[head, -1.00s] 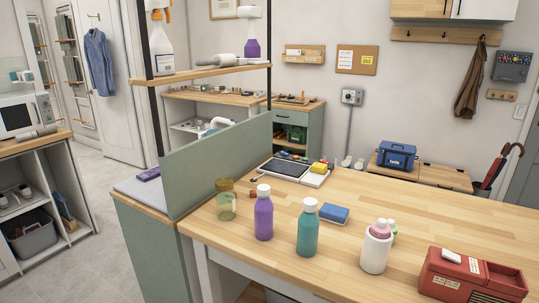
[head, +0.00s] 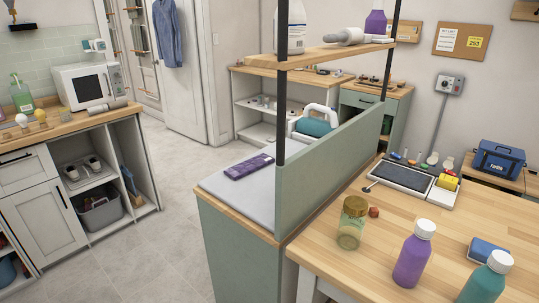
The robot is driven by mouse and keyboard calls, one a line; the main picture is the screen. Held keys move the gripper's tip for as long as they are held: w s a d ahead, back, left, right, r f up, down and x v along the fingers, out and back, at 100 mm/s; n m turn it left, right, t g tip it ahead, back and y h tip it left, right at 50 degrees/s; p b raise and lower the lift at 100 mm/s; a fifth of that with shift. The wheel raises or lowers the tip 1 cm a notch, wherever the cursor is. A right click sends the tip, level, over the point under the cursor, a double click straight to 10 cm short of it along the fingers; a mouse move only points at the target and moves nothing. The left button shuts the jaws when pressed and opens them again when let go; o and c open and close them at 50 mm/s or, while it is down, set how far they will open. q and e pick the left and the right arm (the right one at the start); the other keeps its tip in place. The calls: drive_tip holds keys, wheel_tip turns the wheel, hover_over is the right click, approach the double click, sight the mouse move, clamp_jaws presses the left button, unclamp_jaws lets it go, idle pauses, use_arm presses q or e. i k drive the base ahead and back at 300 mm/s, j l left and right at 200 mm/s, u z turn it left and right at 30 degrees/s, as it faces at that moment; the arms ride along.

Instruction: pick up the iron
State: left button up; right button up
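An appliance with a white arched handle and a teal body (head: 315,122) looks like the iron. It sits behind the upright green panel (head: 335,160), near the far end of the grey padded surface (head: 245,196). Neither of my grippers shows in the head view.
A purple packet (head: 250,166) lies on the grey pad. A shelf (head: 330,55) with bottles spans above the panel. The wooden table (head: 385,225) holds a jar (head: 352,224) and bottles. Open floor (head: 165,240) lies left of the green cabinet.

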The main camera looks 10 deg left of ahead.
sight(311, 126)
drive_tip(key=i+j+u, duration=0.1)
drive_tip(key=j, duration=0.15)
drive_tip(key=i+j+u, duration=0.4)
drive_tip(key=j+u, duration=0.15)
drive_tip(key=i+j+u, duration=0.75)
drive_tip(key=i+u, duration=0.35)
drive_tip(key=i+z, duration=0.15)
drive_tip(key=i, duration=0.3)
drive_tip(key=i+j+z, duration=0.1)
drive_tip(key=i, duration=0.3)
drive_tip(key=i+j+z, duration=0.15)
drive_tip(key=i, duration=0.3)
drive_tip(key=i+l+z, duration=0.25)
drive_tip(key=z, duration=0.25)
drive_tip(key=i+z, duration=1)
drive_tip(key=i+j+z, duration=0.2)
drive_tip(key=z, duration=0.3)
drive_tip(key=i+z, duration=0.45)
drive_tip(key=i+j+z, duration=0.25)
drive_tip(key=i+z, duration=0.25)
drive_tip(key=i, duration=0.15)
drive_tip(key=i+j+z, duration=0.9)
drive_tip(key=i+j, duration=0.05)
drive_tip(key=j, duration=0.05)
